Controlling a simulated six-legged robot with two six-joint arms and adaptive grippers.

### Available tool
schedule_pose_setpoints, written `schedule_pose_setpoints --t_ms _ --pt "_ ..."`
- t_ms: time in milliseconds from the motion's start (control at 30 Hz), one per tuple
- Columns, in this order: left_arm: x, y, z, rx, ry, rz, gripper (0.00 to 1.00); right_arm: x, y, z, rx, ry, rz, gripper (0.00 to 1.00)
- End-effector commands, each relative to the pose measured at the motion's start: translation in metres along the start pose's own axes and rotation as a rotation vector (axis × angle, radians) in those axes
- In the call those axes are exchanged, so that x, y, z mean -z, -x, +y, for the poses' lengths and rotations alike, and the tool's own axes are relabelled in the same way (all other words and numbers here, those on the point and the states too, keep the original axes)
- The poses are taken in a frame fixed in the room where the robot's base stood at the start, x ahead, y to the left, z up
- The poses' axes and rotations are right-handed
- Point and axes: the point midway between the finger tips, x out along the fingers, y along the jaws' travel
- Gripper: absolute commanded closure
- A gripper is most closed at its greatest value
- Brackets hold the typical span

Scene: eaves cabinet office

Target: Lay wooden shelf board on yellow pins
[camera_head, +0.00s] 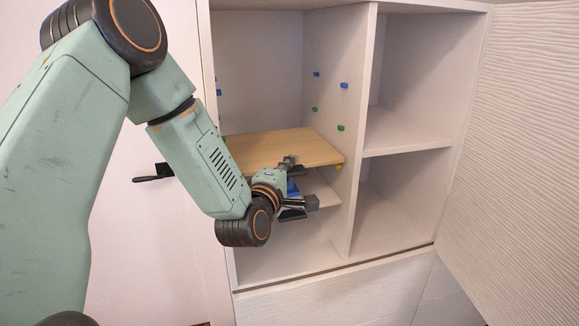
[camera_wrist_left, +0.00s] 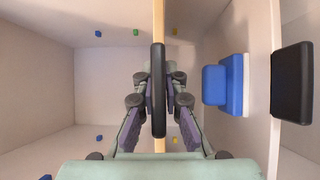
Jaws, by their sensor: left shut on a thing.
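The wooden shelf board (camera_head: 270,150) lies about level inside the left bay of the cabinet. It shows edge-on as a thin strip in the left wrist view (camera_wrist_left: 159,20). My left gripper (camera_head: 290,172) is shut on its front edge, with a dark bar between the fingers. A yellow pin (camera_head: 338,167) shows just under the board's right front corner. In the left wrist view, yellow pins (camera_wrist_left: 174,33) (camera_wrist_left: 175,139) sit on both side walls, close beside the board's underside. I cannot tell whether the board touches them. My right gripper is out of view.
Green pins (camera_head: 341,128) and blue pins (camera_head: 344,86) are on the walls above the board. An open door (camera_head: 525,130) stands at right. The right compartments look empty.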

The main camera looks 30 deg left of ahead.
Motion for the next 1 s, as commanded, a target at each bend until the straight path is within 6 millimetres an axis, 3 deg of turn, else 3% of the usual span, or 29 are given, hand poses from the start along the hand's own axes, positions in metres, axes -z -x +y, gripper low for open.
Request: schedule_pose_setpoints --t_ms 1000 --pt "0.005 -0.007 -0.014 -0.005 -0.001 0.006 1.0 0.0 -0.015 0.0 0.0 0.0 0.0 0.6"
